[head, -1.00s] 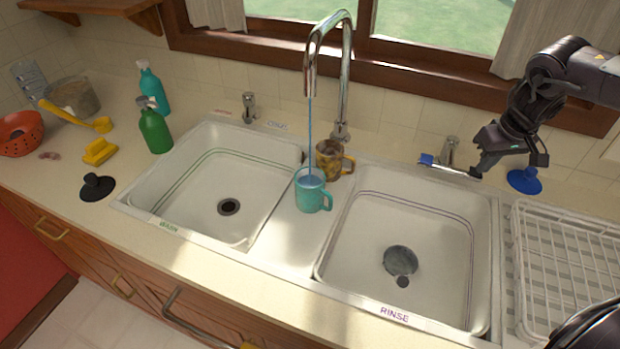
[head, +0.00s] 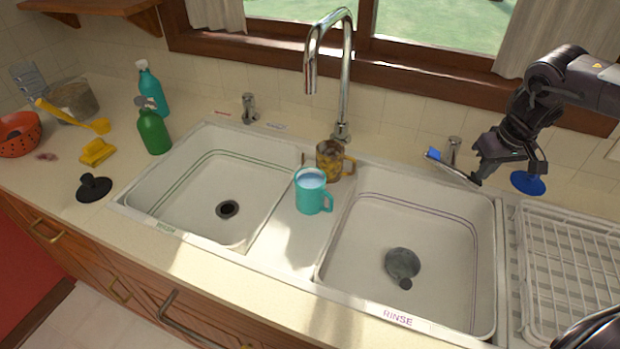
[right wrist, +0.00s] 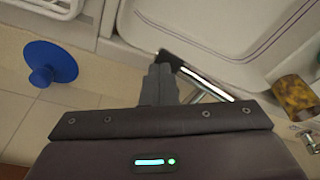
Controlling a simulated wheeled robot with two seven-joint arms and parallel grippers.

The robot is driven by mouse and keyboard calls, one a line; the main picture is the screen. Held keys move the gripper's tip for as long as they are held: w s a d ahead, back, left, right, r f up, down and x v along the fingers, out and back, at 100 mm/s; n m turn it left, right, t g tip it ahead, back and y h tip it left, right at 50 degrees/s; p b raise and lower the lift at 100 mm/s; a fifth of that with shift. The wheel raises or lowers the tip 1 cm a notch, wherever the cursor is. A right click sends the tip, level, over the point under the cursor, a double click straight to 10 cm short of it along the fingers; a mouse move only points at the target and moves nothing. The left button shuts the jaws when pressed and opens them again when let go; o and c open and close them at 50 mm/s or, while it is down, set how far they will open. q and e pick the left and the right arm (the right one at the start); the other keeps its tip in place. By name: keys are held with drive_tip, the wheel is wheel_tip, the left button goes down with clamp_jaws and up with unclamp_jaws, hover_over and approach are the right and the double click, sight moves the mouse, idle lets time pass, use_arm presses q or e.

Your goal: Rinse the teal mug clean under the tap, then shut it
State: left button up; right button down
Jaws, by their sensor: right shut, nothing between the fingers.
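The teal mug (head: 312,192) stands upright on the divider between the two basins, with pale water inside near its rim. The chrome tap (head: 342,80) arches above it, and no stream falls from its spout. A metal lever with a blue end (head: 434,153) sits by the right knob behind the right basin. My right gripper (head: 477,178) is shut and empty at the lever's near end. In the right wrist view its fingers (right wrist: 161,62) are together against or very close to the bar (right wrist: 200,80); contact is unclear. My left gripper is out of view.
A stained brown mug (head: 328,160) stands just behind the teal mug. The left basin (head: 190,185) is empty; a grey round piece (head: 402,264) lies in the right basin. A blue plunger-like stopper (head: 528,183) and a white rack (head: 570,250) are at right. Bottles (head: 154,130) stand left.

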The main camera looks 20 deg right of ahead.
drive_tip(key=shift+s+f, duration=0.1)
drive_tip(key=s+d+p, duration=0.2)
drive_tip(key=p, duration=0.1)
drive_tip(key=shift+d, duration=0.15)
idle(0.4)
drive_tip(key=shift+w, duration=0.1)
drive_tip(key=w+p+v, duration=0.1)
drive_tip(key=p+v, duration=0.4)
drive_tip(key=v, duration=0.2)
drive_tip(key=shift+w+r, duration=0.25)
drive_tip(key=shift+d, duration=0.1)
idle(0.5)
